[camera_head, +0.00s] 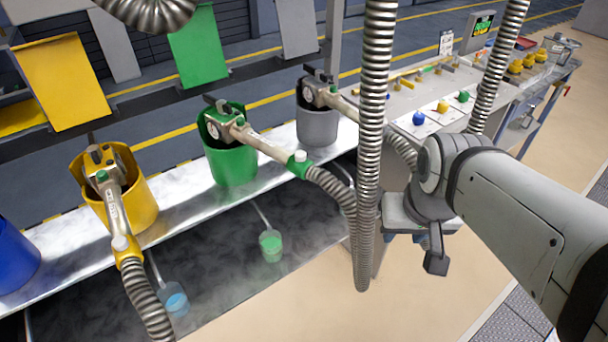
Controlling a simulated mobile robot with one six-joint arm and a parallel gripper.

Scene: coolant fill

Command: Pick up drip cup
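Two small clear cups with long thin handles are the likeliest drip cups, though I cannot tell for sure. One with green contents (271,247) is at lower centre, below the shelf, over a dark shiny surface. One with light blue contents (175,301) is at lower left. My gripper (436,262) is at the end of my white arm on the right, pointing down, well apart from both cups. Only a dark finger-like part of it shows, so its opening is unclear. No cup is seen in it.
A shiny shelf (185,192) carries yellow (143,204), green (232,166) and grey (318,129) holders with hose nozzles in them. A blue holder (14,258) is at the left edge. A ribbed metal hose (369,130) hangs between my gripper and the cups. A workbench (425,88) stands behind.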

